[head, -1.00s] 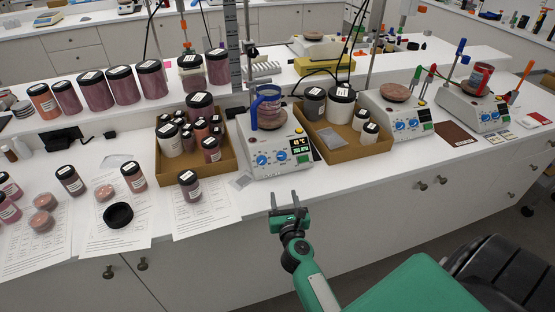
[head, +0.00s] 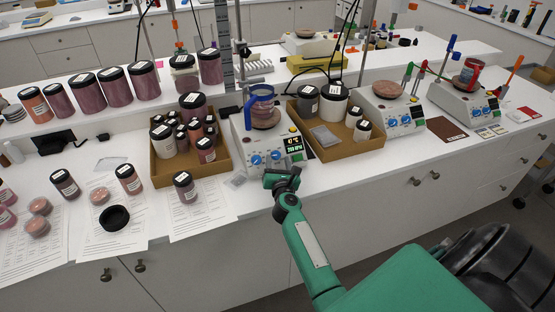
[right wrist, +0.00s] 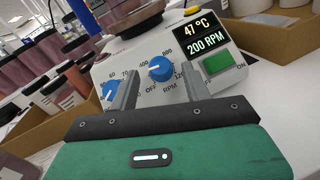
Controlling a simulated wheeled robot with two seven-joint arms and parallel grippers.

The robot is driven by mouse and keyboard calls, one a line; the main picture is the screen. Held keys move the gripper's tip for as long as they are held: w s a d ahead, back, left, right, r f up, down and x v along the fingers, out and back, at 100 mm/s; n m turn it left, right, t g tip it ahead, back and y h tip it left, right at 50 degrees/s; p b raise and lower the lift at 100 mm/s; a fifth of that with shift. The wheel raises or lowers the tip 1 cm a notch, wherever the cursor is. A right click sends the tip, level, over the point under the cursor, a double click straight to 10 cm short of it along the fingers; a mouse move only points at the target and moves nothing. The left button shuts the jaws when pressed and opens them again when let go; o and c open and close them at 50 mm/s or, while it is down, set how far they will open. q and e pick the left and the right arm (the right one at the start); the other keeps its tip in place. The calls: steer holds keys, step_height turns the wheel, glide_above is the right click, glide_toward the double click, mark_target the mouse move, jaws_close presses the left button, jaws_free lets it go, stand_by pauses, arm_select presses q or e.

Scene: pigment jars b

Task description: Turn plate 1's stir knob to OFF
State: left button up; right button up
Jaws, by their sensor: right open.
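The nearest hotplate (head: 243,148) has two blue knobs on its front panel and a beaker with a blue band (head: 262,104) on its round top. In the right wrist view its display (right wrist: 203,38) reads 47 °C and 200 RPM. The stir knob (right wrist: 161,68) is the blue one by the OFF and RPM marks; its exact pointer direction is hard to tell. My right gripper (right wrist: 158,90) is open, its two fingers pointing at the panel, just below and either side of the stir knob, not closed on it. My left gripper is not in view.
The temperature knob (right wrist: 112,88) is close to the left finger. A green switch (right wrist: 217,62) is to the right. Cardboard trays of jars stand left (head: 190,177) and right (head: 330,153) of the hotplate. Two more hotplates stand farther right. The bench front edge is below my gripper.

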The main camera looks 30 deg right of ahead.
steer(key=shift+x, duration=0.8)
steer(key=shift+c, duration=0.4)
steer(key=c, duration=0.9)
steer(key=shift+n, duration=0.5)
steer(key=shift+s+d+n+t+y+p, duration=0.15)
steer(key=shift+n+t+y+p, duration=0.3)
steer(key=shift+n+y, duration=0.35)
steer(key=n+y, duration=0.2)
steer(key=n, duration=0.1)
steer(key=shift+d+n+t+y, duration=0.2)
steer(key=shift+n+t+y, duration=0.1)
steer(key=shift+t+y, duration=0.1)
steer(key=shift+d+n+y, duration=0.2)
steer(key=shift+n+y, duration=2)
steer(key=shift+n, duration=0.6)
